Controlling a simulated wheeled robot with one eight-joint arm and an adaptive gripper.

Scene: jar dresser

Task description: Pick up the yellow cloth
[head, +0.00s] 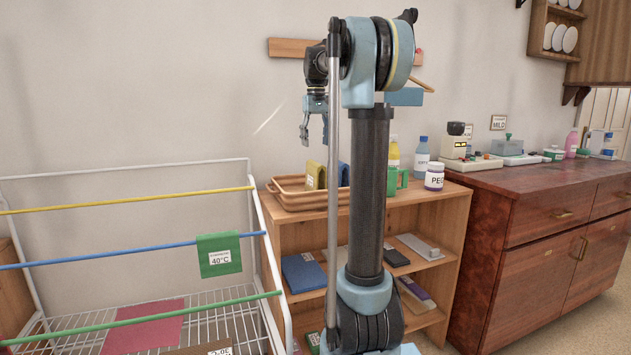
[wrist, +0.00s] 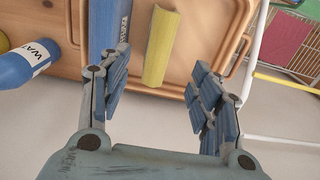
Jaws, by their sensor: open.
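The yellow cloth (head: 316,175) stands folded in a wooden tray (head: 290,199) on top of the shelf unit, with a label on its side. A blue cloth (head: 343,174) stands beside it, partly hidden by my arm. My gripper (head: 314,137) is open and empty above the tray, pointing down. In the wrist view, the yellow cloth (wrist: 160,48) lies ahead of the gap between my fingers (wrist: 160,75), apart from both. The blue cloth (wrist: 109,28) is beside it, behind the left finger in the picture.
A drying rack (head: 128,205) with coloured bars stands at left, a green cloth (head: 219,255) hanging on it. Bottles and a white jar (head: 434,177) stand on the shelf unit right of my arm. A blue bottle (wrist: 27,66) is left of the tray in the wrist view.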

